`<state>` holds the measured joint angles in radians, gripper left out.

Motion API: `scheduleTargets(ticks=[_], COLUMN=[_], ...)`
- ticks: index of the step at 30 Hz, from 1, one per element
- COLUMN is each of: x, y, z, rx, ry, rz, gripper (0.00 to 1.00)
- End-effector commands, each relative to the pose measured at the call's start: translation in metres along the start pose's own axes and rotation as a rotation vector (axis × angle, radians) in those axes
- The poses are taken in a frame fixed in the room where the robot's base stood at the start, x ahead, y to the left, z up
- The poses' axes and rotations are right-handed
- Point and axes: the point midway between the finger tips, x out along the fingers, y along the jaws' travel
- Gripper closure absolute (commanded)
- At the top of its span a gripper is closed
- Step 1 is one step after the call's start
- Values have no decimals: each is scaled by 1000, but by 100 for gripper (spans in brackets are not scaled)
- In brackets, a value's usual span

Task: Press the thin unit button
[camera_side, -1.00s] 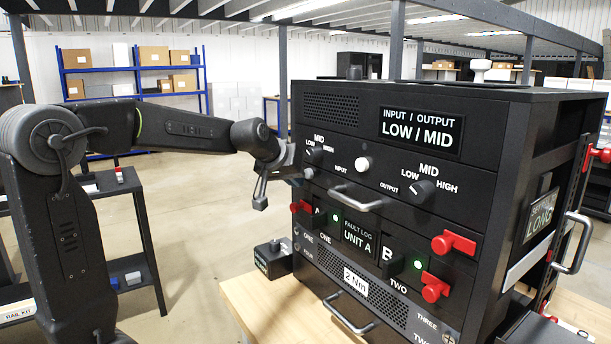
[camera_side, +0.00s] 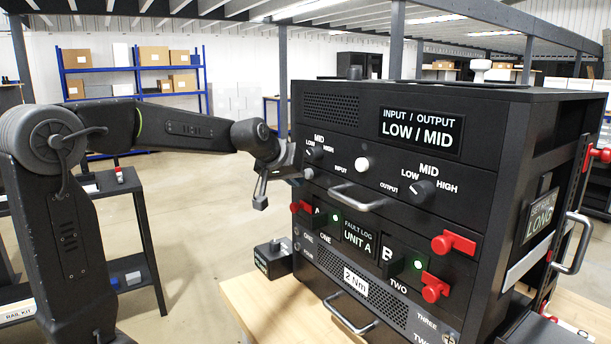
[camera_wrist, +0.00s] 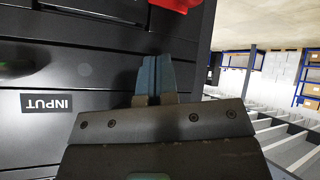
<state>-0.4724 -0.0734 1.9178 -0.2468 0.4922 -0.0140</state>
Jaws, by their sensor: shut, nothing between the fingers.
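A tall black rack of stacked units (camera_side: 400,130) stands on the wooden bench. Its upper panel carries a white round button (camera_side: 362,163) between two black selector knobs. Lower down are two green-lit round controls, beside A (camera_side: 335,217) and beside B (camera_side: 418,264). No label names the thin unit, so I cannot tell which control is its button. My gripper (camera_side: 291,173) is at the upper panel's left edge, left of the white button. In the wrist view my gripper (camera_wrist: 155,72) has its fingers together, empty, in front of black panels. Contact with the panel cannot be told.
Red latches (camera_side: 453,243) and metal bar handles (camera_side: 355,198) stick out from the rack front. A small black box (camera_side: 273,258) sits on the bench (camera_side: 250,307) at the rack's left. A dark cart (camera_side: 140,225) stands behind my arm.

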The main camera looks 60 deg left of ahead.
Motion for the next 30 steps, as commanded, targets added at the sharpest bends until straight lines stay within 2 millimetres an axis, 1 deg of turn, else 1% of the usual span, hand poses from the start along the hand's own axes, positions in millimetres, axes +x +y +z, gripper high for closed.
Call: scheduleTargets(ticks=[8, 24, 30], x=[-2, -36, -42], y=[-2, -27, -31], z=[1, 26, 31], rx=[0, -1, 0], ry=[-1, -1, -2], rz=[-1, -2, 0], gripper=[100, 100, 100])
